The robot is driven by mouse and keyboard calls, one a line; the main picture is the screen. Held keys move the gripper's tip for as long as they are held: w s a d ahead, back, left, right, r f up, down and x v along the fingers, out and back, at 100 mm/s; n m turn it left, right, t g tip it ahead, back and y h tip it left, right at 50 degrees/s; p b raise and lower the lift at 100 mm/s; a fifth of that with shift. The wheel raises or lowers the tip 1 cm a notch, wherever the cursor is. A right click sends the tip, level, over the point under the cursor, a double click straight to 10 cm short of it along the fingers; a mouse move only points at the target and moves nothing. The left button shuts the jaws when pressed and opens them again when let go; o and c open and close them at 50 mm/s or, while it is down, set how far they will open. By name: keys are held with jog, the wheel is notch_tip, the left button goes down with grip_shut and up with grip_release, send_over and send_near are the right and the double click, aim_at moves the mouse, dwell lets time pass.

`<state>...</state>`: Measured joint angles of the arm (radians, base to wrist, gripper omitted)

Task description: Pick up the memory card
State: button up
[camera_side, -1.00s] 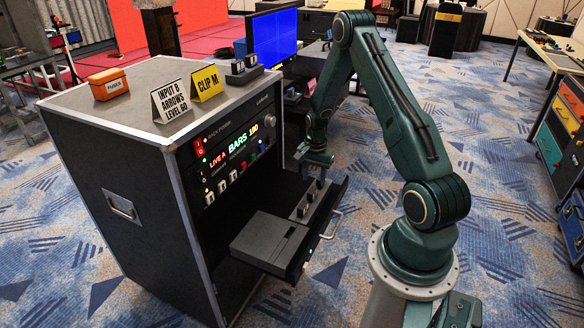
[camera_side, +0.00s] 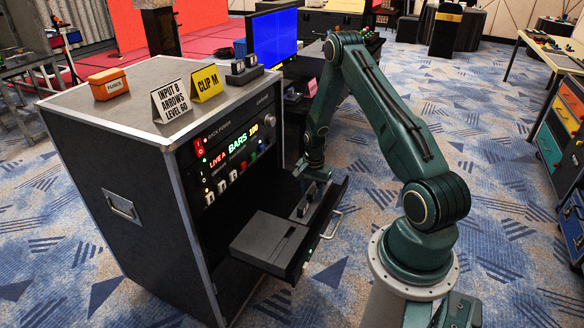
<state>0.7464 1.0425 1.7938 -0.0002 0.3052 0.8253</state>
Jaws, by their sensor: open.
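A grey holder (camera_side: 297,214) with small dark upright pieces lies in the open drawer of the rack case. The memory card looks to be one of these pieces (camera_side: 308,198), but they are too small to tell which. My gripper (camera_side: 315,179) points down just over the far end of the holder, very close to the pieces. It is open; its fingertips are small and partly hidden, and I cannot tell whether they touch or surround a piece.
A dark flat box (camera_side: 268,243) fills the near part of the drawer (camera_side: 318,236). The rack case (camera_side: 120,200) stands left of my arm, its lit front panel (camera_side: 235,150) close above the drawer. Signs (camera_side: 207,84), an orange fuse box (camera_side: 108,84) and another small holder (camera_side: 243,72) stand on top.

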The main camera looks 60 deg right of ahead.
aim_at(312, 190)
jog(key=shift+f, duration=0.2)
dwell(0.4)
grip_shut()
jog(key=shift+r, duration=0.15)
notch_tip(312, 190, up, 20)
dwell(0.8)
jog(key=shift+f, duration=0.2)
dwell(0.3)
